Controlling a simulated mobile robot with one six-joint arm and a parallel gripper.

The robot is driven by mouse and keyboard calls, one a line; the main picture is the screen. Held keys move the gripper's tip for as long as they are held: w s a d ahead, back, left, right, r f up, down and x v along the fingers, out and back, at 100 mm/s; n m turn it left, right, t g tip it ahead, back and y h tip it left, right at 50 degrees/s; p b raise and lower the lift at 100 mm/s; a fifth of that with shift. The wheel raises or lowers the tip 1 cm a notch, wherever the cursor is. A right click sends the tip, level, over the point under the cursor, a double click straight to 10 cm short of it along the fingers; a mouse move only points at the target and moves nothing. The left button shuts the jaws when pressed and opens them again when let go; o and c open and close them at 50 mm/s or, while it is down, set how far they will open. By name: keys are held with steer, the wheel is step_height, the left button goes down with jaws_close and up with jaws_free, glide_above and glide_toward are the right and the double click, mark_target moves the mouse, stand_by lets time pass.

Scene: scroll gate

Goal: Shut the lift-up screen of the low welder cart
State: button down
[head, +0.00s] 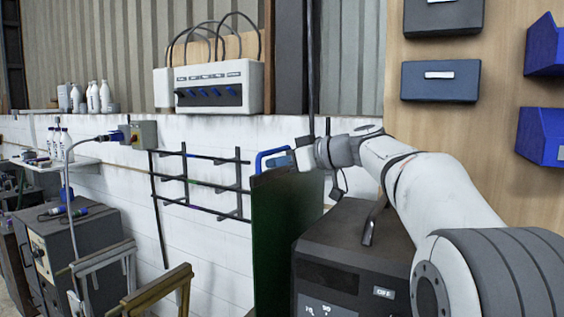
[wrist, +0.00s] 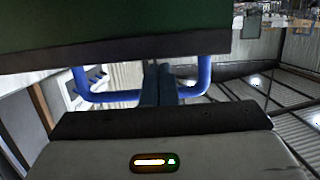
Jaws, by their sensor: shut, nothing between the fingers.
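The low welder cart (head: 350,250) is a dark box in the lower middle of the head view. Its dark green screen (head: 285,245) stands raised and upright at the cart's left side. A blue U-shaped handle (head: 262,158) is on the screen's top edge. In the wrist view, the green screen (wrist: 110,25) fills the top and the blue handle (wrist: 205,80) loops below its dark edge. My gripper (wrist: 158,68) is shut and empty, its fingers crossing in front of the handle's bar. I cannot tell whether they touch it. In the head view, my gripper (head: 296,158) is beside the handle.
A black wall rack (head: 215,185) is behind the screen to the left. A white switch box (head: 210,88) sits on the wall ledge. Blue bins (head: 540,135) hang at the right. Another grey machine (head: 70,245) and a wooden-topped frame (head: 160,287) stand at the left.

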mark_target(272, 201)
step_height(272, 201, down, 9)
steer(key=b, duration=1.1)
steer(key=shift+f, duration=0.15)
